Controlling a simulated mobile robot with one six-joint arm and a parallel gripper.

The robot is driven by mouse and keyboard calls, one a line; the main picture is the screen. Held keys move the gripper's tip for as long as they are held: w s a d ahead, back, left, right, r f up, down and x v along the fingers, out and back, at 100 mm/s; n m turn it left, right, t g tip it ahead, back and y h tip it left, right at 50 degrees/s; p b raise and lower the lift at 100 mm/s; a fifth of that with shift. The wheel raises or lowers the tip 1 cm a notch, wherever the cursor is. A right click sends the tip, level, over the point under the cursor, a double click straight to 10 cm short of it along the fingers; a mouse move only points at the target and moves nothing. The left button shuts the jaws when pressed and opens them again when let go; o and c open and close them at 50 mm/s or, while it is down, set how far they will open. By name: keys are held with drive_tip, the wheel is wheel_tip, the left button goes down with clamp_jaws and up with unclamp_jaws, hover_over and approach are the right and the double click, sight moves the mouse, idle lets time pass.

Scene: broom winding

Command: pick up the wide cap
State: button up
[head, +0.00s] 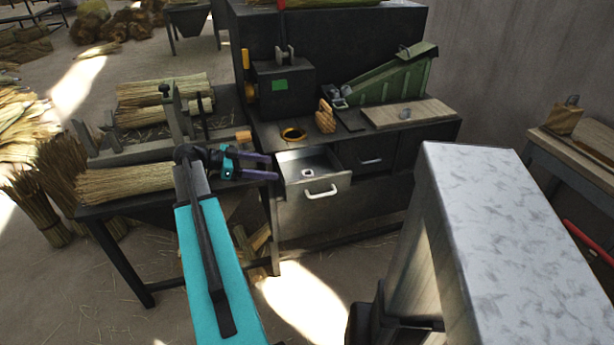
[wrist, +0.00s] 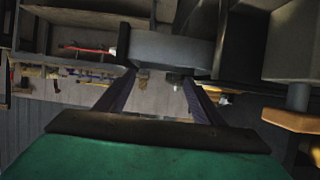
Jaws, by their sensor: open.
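I cannot make out the wide cap for certain. A small pale piece (head: 306,173) lies in the open drawer (head: 319,194) in the head view, too small to tell whether it is the cap. My gripper (head: 277,168) is open and sideways, just left of the drawer, with its purple fingers pointing right. In the wrist view my fingers (wrist: 158,76) are spread, with nothing seen gripped between them. A broad dark grey rounded shape (wrist: 170,50) shows beyond the fingertips, and I cannot tell what it is.
A green machine (head: 392,78) and a wooden board (head: 407,112) are further right. Straw bundles (head: 125,182) lie on the left table, close to my arm. A wooden-topped table (head: 575,150) stands at the right.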

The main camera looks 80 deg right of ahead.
approach(302, 174)
drive_tip(key=shift+d+r+p+x, duration=0.1)
drive_tip(key=shift+r+p+x, duration=0.1)
drive_tip(key=shift+x, duration=0.85)
drive_tip(key=shift+d+r+p+x, duration=0.1)
drive_tip(key=shift+p+x, duration=0.1)
drive_tip(key=shift+x, duration=0.9)
drive_tip(key=shift+s, duration=0.1)
drive_tip(key=shift+p+x, duration=0.3)
drive_tip(key=shift+x, duration=2.4)
drive_tip(key=shift+f, duration=0.1)
drive_tip(key=shift+c, duration=0.3)
drive_tip(key=c, duration=1.1)
drive_tip(key=shift+r+b, duration=0.45)
drive_tip(key=shift+r, duration=4.6)
